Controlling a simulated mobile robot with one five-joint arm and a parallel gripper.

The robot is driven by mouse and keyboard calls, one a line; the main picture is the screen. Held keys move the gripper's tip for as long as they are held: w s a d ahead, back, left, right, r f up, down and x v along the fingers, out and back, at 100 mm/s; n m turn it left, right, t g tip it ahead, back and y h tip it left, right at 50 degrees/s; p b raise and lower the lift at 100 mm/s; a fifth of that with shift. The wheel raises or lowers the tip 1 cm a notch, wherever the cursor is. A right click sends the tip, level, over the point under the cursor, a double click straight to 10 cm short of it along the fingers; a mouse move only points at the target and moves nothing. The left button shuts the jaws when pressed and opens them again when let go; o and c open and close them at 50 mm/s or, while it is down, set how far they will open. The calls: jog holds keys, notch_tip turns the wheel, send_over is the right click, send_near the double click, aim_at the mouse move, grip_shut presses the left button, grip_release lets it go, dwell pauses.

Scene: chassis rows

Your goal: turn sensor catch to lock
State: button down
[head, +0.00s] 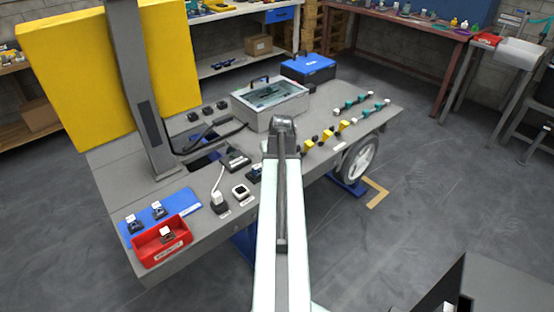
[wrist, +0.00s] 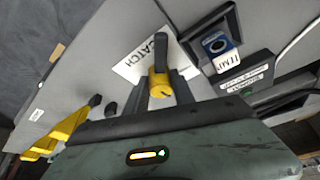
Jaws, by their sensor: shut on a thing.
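The sensor catch (wrist: 160,88) shows in the wrist view as a small yellow piece with a dark upright part, beside a white label reading "CATCH" (wrist: 143,62). My gripper (wrist: 168,78) is at the catch and shut on it. The fingers are dark and hard to tell apart from the dark parts of the catch. I cannot tell whether the catch stands at lock. In the head view my arm reaches over the workbench's front edge, and its end hides the catch and the fingertips.
A blue part (wrist: 216,44) and a dark labelled box (wrist: 245,75) sit close right of the catch. Several yellow connectors (head: 327,136) stand along the bench's right side. A clear-lidded box (head: 270,97) stands behind. A red tray (head: 162,240) is at the left front.

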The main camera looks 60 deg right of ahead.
jog(key=m+g, duration=0.1)
jog(key=m, duration=0.1)
jog(key=m+g+h, duration=0.1)
jog(key=m, duration=0.2)
jog(key=shift+d+m, duration=0.2)
jog(key=shift+m, duration=0.1)
jog(key=m+g, duration=0.1)
jog(key=m, duration=0.2)
jog(key=shift+m+g, duration=0.4)
jog(key=shift+m, duration=0.5)
jog(key=shift+s+a, duration=0.1)
jog(key=c, duration=1.1)
grip_release()
jog(key=shift+o, duration=0.2)
